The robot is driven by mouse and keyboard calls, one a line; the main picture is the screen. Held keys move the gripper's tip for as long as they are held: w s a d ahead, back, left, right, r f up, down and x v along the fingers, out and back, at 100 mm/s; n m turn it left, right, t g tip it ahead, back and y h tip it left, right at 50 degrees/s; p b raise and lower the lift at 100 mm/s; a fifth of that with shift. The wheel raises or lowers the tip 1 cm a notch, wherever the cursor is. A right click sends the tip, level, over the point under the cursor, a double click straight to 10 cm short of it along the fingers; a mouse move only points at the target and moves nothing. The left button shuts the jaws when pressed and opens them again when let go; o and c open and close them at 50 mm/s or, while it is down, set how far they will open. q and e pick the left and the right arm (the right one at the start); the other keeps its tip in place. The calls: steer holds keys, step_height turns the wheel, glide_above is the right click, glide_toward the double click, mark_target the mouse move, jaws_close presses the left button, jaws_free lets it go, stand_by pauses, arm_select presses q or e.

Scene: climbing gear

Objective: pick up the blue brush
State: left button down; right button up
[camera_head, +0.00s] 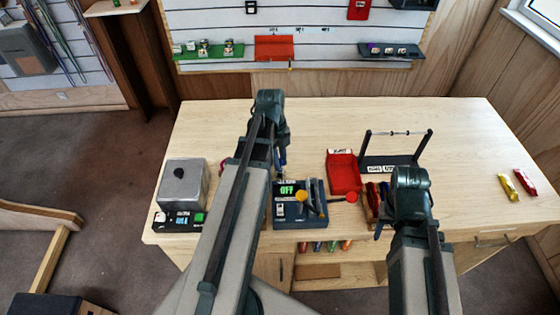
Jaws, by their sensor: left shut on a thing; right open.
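My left gripper (280,167) is above the table's middle, mostly hidden behind its own wrist. It is shut on a slim blue thing, which looks like the blue brush (283,157); only a small part of it shows. My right gripper (381,228) is open at the table's front edge, largely hidden by its wrist. Beside it, a holder with red and blue handles (373,196) stands partly covered by my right arm.
On the wooden table (330,120) are a grey box (184,184), a dark device reading OFF (291,212), a red tray (343,172), a black rack (392,161) and yellow and red items (507,187) at right. The table's back is clear.

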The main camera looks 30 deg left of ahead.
arm_select(q)
step_height(320, 180, up, 9)
steer(key=p, duration=0.8)
steer(key=shift+f, duration=0.1)
steer(key=shift+s+f, duration=0.1)
